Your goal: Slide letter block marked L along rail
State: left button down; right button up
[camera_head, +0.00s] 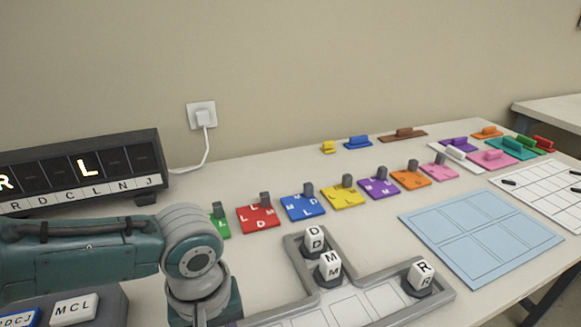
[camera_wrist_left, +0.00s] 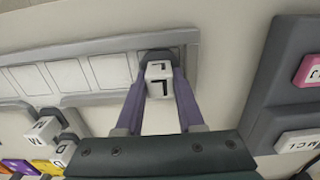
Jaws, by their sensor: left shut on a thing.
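A white letter block marked L (camera_wrist_left: 159,72) sits at one end of the grey rail (camera_wrist_left: 70,101) in the left wrist view. My left gripper (camera_wrist_left: 158,83) is shut on this block, with one purple finger on either side. In the head view my left arm covers that end of the rail (camera_head: 447,292), so the block and fingers are hidden there. Letter blocks D (camera_head: 314,238), M (camera_head: 329,265) and R (camera_head: 421,272) stand on the rail's branches. My right gripper is not in view.
A dark display (camera_head: 125,160) shows lit R and L at the left. Several coloured letter tiles, such as a red one (camera_head: 258,219), stand in a row behind the rail. A light blue gridded mat (camera_head: 470,232) lies right. White label keys (camera_head: 74,308) are lower left.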

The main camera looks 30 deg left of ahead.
pick_arm(q)
jog(key=shift+c, duration=2.2)
grip_release()
notch_tip(320, 180, up, 9)
jog(key=p, duration=0.3)
jog(key=shift+r+p, duration=0.35)
jog(key=shift+r, duration=0.15)
